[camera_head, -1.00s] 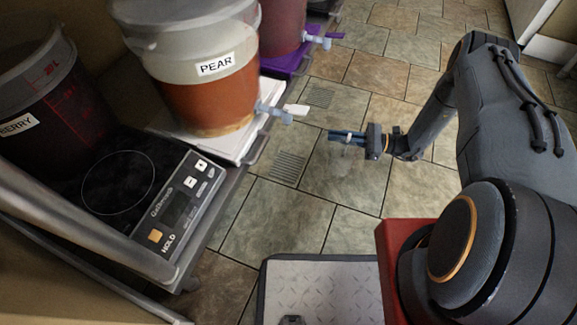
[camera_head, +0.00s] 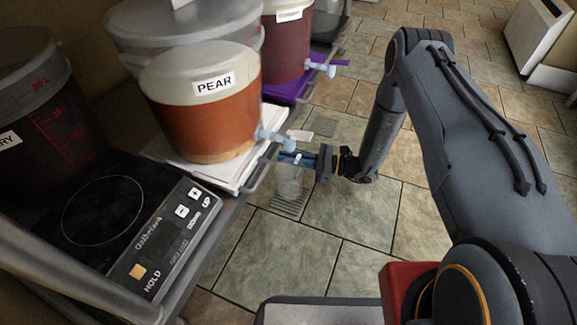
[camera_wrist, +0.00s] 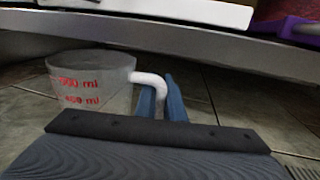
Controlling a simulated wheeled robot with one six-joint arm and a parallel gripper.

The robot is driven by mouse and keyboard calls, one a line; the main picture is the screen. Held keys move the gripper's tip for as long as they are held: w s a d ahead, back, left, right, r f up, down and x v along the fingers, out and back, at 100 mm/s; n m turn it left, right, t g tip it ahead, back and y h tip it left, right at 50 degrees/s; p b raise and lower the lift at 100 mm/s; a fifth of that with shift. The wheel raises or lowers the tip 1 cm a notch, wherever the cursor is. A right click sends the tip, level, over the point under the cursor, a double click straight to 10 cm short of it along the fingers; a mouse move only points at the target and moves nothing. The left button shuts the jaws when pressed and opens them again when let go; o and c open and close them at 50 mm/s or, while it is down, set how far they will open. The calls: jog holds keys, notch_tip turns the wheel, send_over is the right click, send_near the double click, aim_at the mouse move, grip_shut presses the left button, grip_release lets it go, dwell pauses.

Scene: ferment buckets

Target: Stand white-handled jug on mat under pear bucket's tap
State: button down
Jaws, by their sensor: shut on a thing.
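The jug (camera_wrist: 92,82) is clear with red millilitre marks and a white handle (camera_wrist: 152,82). My gripper (camera_wrist: 165,98) is shut on that handle and holds the jug upright above the floor. In the head view my gripper (camera_head: 298,160) is at the shelf's front edge, just below the pear bucket's tap (camera_head: 275,140), and the jug (camera_head: 290,183) hangs faintly visible below the fingers. The pear bucket (camera_head: 205,100) holds orange-brown liquid and stands on a white mat or board (camera_head: 225,178). In the wrist view the shelf edge is above and beyond the jug.
A black scale (camera_head: 110,215) stands left of the pear bucket, with a dark red bucket (camera_head: 40,110) behind it. Another red bucket (camera_head: 287,45) on a purple mat (camera_head: 285,92) stands farther along. A metal rail (camera_head: 262,165) edges the shelf. Tiled floor (camera_head: 300,250) lies open.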

aim_at(290, 164)
jog(key=shift+f+b, duration=1.3)
jog(key=shift+f, duration=0.4)
jog(key=shift+f, duration=0.15)
jog(key=c, duration=1.9)
grip_release()
jog(key=shift+o, duration=0.2)
jog(key=shift+d+r, duration=0.2)
jog(key=shift+d, duration=0.05)
jog(key=d+p, duration=0.1)
jog(key=d, duration=0.2)
jog(key=s+d+p, duration=0.1)
jog(key=d, duration=0.3)
jog(key=d+p, duration=0.2)
jog(key=d, duration=0.2)
jog(key=shift+s+d, duration=0.2)
jog(key=shift+s, duration=0.2)
jog(key=shift+f, duration=0.1)
